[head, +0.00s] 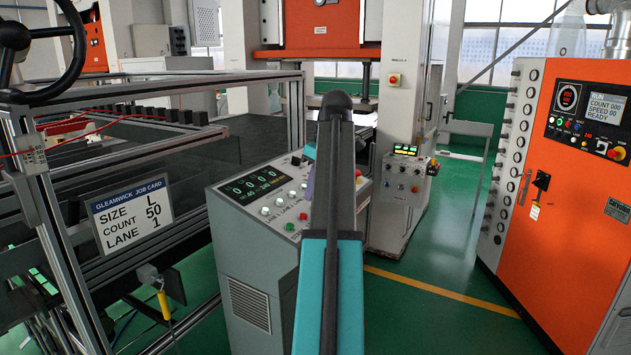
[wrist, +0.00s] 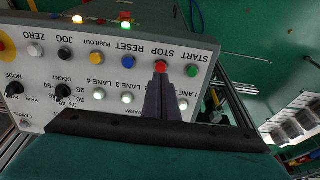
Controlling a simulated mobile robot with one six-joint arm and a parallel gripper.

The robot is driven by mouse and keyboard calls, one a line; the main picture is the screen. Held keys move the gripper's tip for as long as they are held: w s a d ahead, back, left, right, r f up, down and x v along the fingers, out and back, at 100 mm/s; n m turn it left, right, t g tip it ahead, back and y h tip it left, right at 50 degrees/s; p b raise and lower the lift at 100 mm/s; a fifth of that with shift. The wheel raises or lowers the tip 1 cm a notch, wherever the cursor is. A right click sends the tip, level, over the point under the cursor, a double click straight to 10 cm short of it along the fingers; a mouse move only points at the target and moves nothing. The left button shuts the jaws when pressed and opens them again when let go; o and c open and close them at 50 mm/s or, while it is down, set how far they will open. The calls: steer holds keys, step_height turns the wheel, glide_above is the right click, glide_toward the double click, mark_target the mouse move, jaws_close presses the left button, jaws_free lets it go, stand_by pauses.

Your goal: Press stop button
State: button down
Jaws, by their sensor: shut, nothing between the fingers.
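The stop button, a small red button (wrist: 160,65) under the upside-down word STOP, is on the grey sloped control panel in the wrist view. A green START button (wrist: 192,70) is to its right and a blue RESET button (wrist: 130,61) to its left. My gripper (wrist: 161,76) is shut and empty, its dark fingertips overlapping the lower edge of the red button. I cannot tell whether they touch it.
The panel also has a yellow button (wrist: 97,57), several white lane buttons and black knobs (wrist: 63,91). In the head view a job card (head: 130,213) hangs on a metal frame at left. An orange cabinet (head: 570,200) stands at right, with clear green floor before it.

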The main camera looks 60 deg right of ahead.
mark_target(304, 214)
steer(key=shift+p+x, duration=1.15)
steer(key=shift+x, duration=1.45)
steer(key=shift+f, duration=0.1)
